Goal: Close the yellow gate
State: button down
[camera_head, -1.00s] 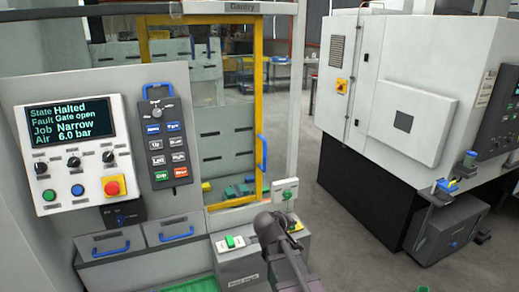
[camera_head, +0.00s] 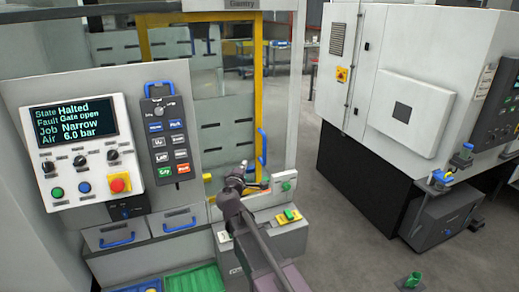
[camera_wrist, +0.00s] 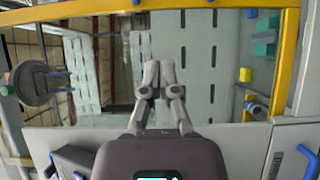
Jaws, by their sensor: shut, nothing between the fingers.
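The yellow gate (camera_head: 257,90) is a tall yellow frame with a clear panel, beyond the control panel in the head view. Its blue handle (camera_head: 263,146) is on its right edge. The screen (camera_head: 73,123) reads "Halted" and "Gate open". My gripper (camera_head: 241,167) is in front of the gate's lower part, left of and below the handle in the picture; I see no contact. It is shut and empty. In the wrist view, its fingertips (camera_wrist: 158,68) are together, with a yellow frame bar (camera_wrist: 289,60) to the right. My gripper hides part of the gate's lower edge.
A ledge box with a yellow-and-green switch (camera_head: 288,216) is below my gripper. Drawers with blue handles (camera_head: 180,224) and a green tray (camera_head: 195,280) are at lower left. A white machine (camera_head: 410,90) stands right. Open floor (camera_head: 340,225) lies between.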

jog(key=d+x, duration=0.3)
jog(key=x, duration=0.9)
dwell(0.4)
dwell(0.5)
